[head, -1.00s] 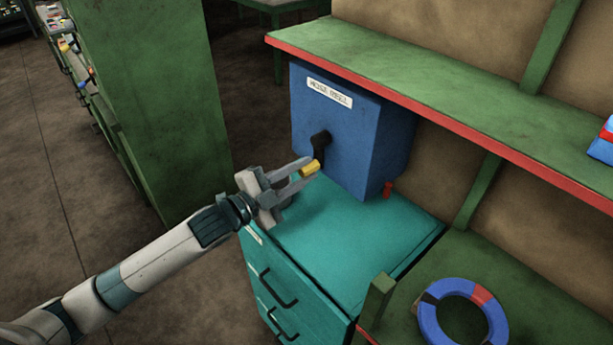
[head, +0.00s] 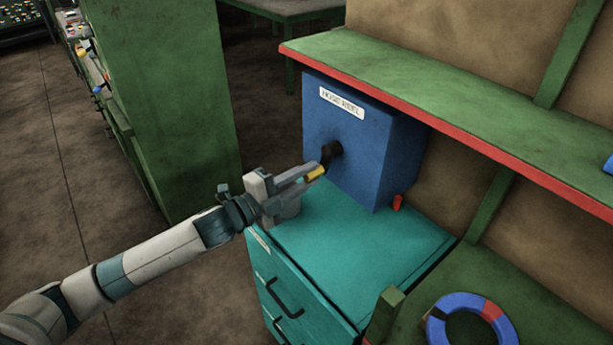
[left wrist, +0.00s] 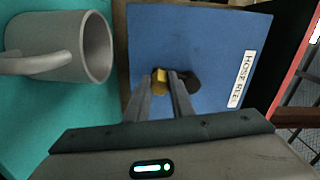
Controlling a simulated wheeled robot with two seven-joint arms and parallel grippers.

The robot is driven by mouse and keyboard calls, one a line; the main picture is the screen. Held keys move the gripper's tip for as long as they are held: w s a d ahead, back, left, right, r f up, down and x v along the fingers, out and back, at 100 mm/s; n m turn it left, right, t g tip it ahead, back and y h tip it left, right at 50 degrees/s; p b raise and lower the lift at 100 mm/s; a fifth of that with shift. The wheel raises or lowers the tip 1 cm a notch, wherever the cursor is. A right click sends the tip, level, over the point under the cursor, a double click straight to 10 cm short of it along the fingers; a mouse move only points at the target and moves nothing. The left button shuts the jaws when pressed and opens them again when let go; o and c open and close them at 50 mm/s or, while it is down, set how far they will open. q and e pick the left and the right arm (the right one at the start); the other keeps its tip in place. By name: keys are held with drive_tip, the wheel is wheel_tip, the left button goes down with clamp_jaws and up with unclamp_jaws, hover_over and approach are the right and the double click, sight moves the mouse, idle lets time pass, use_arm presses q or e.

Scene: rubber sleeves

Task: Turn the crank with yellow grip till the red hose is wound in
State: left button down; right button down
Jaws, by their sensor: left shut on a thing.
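The blue hose reel box (head: 345,125) with a white label stands on a teal drawer cabinet, under the green shelf. Its black crank (head: 332,152) is on the front face, and the crank's yellow grip (head: 316,173) points out toward my arm. My left gripper (head: 314,171) is shut on the yellow grip. The left wrist view shows the grip (left wrist: 160,82) between the two fingers, with the black crank (left wrist: 187,80) beside it. A short red hose end (head: 398,202) shows at the box's lower right side. My right gripper is not in view.
A grey mug (left wrist: 65,45) stands on the teal cabinet top (head: 360,250) close beside my left gripper. The green shelf (head: 420,85) with a red edge overhangs the box. A blue ring with red and black parts (head: 443,308) lies on the lower green surface.

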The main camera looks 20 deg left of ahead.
use_arm(q)
drive_tip(key=c, duration=1.5)
unclamp_jaws()
drive_tip(key=shift+c, duration=0.2)
drive_tip(key=shift+s+a+f, duration=0.15)
drive_tip(key=shift+s+a, duration=0.2)
drive_tip(key=shift+s, duration=0.1)
drive_tip(key=b+v, duration=0.5)
drive_tip(key=v, duration=1.1)
drive_tip(key=shift+b, duration=0.4)
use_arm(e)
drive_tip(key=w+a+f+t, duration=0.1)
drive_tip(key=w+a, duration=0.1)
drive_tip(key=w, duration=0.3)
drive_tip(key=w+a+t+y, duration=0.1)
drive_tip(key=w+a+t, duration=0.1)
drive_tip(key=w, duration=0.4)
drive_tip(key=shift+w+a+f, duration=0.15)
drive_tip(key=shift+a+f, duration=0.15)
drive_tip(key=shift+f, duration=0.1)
use_arm(q)
drive_tip(key=shift+s, duration=0.15)
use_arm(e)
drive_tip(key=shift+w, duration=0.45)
